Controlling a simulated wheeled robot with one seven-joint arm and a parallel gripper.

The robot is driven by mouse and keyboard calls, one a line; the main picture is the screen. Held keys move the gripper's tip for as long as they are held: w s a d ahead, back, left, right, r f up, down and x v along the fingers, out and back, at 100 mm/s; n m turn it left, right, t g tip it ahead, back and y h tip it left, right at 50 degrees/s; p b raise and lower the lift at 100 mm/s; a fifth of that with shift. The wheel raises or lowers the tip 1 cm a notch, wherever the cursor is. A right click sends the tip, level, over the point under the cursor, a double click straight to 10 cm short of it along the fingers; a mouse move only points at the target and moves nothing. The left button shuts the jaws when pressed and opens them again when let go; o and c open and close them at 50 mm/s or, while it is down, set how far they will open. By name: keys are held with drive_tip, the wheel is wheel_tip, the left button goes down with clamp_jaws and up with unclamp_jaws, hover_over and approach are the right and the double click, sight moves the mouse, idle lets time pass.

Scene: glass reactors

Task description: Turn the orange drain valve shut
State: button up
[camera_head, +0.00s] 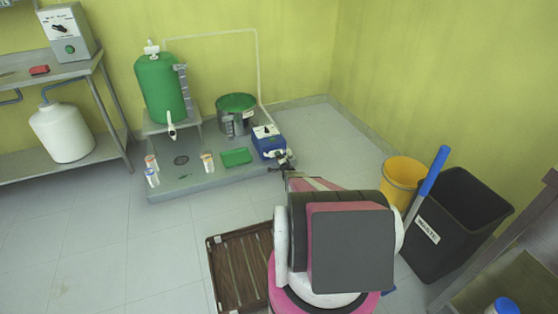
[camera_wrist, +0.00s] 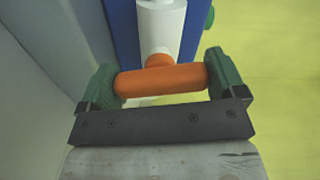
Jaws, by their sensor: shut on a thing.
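The orange drain valve (camera_wrist: 160,81) shows in the wrist view as a thick bar with a round hub behind its middle. The bar lies crosswise to the white pipe (camera_wrist: 161,28) behind it. My gripper (camera_wrist: 163,86) has one green fingertip pad at each end of the bar, and is shut on it. In the head view, my gripper (camera_head: 284,169) is at the front right corner of the blue unit (camera_head: 268,141), low near the floor. The orange handle cannot be made out there.
A grey platform (camera_head: 190,184) bears a green tank (camera_head: 161,88), a green-topped pot (camera_head: 237,113), a green tray (camera_head: 236,156) and small bottles. A brown crate (camera_head: 241,270) lies left of my arm. A yellow bucket (camera_head: 402,174) and black waste bin (camera_head: 452,230) stand right.

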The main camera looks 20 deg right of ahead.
drive_tip(key=shift+m, duration=1.2)
drive_tip(key=o, duration=0.6)
drive_tip(key=shift+o, duration=0.2)
drive_tip(key=shift+s, duration=0.15)
